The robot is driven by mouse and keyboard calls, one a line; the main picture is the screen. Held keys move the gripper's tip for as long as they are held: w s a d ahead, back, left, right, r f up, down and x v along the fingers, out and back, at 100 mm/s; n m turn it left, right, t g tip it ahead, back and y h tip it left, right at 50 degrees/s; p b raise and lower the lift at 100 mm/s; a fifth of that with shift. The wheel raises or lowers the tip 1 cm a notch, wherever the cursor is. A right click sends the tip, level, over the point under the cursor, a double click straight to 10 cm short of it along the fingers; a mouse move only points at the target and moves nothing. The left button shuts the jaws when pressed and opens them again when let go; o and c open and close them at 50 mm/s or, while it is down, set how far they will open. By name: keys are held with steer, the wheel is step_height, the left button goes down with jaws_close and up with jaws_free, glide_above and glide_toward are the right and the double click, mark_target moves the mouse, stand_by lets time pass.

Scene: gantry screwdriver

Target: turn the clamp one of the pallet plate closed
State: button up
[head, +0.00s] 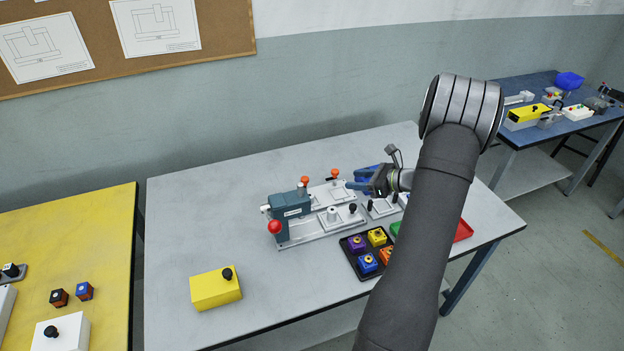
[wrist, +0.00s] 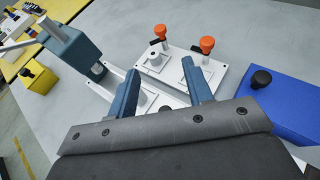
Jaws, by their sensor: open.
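The pallet plate (wrist: 221,72) is a light grey plate with two clamps at its far edge in the wrist view. The left clamp (wrist: 160,31) and the right clamp (wrist: 207,44) each have an orange knob and a dark bar. Which one is clamp one I cannot tell. In the head view my gripper (head: 356,183) is right of the knobs.
A teal press (head: 290,206) with a red ball handle (head: 274,227) stands left of the plate. A blue box (wrist: 277,105) is at the right in the wrist view. A black tray (head: 352,262) of coloured parts lies in front. The table's left side is mostly clear.

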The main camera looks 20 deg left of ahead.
mark_target(307, 178)
steer(key=x, duration=1.7)
steer(key=shift+s+a+f, duration=0.1)
steer(key=shift+f, duration=0.1)
steer(key=c, duration=1)
steer(key=n+g, duration=0.2)
steer(key=g, duration=0.1)
steer(key=shift+w+n, duration=0.4)
steer(key=shift+w+a+n+g+h, duration=0.15)
steer(key=shift+n+g+h, duration=0.2)
steer(key=shift+n+g, duration=0.5)
steer(key=shift+w+d+n+g+h, duration=0.1)
steer(key=shift+n+g+h, duration=0.25)
steer(key=shift+n+g, duration=0.45)
steer(key=shift+a+g, duration=0.1)
steer(key=shift+g, duration=0.25)
